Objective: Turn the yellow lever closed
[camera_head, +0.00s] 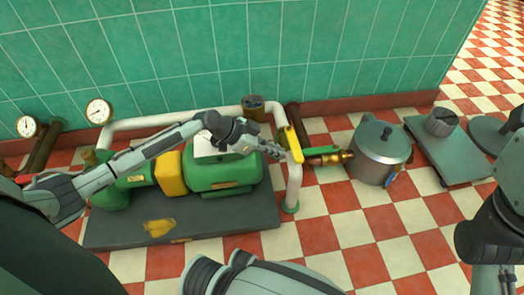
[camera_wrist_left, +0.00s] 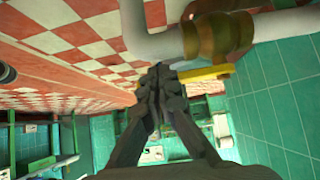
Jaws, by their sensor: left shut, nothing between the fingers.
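The yellow lever (camera_head: 293,143) is a flat bar on the white pipe, right of the green pump. In the head view it runs steeply, slanting slightly from upper left to lower right. In the left wrist view the lever (camera_wrist_left: 207,72) lies just beyond my fingertips, beside a brass fitting (camera_wrist_left: 218,38). My left gripper (camera_head: 276,151) is shut and empty, its tips close to the lever's left side. The gripper also shows in the left wrist view (camera_wrist_left: 160,75). I cannot tell whether the tips touch the lever. My right gripper does not show.
A green pump (camera_head: 222,172) with a yellow coupling (camera_head: 170,174) stands on a dark base (camera_head: 215,220). White pipe (camera_head: 295,185) runs down beside it. Right of the lever are a brass nozzle (camera_head: 330,159), a grey pot (camera_head: 382,155) and a platform scale (camera_head: 449,152).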

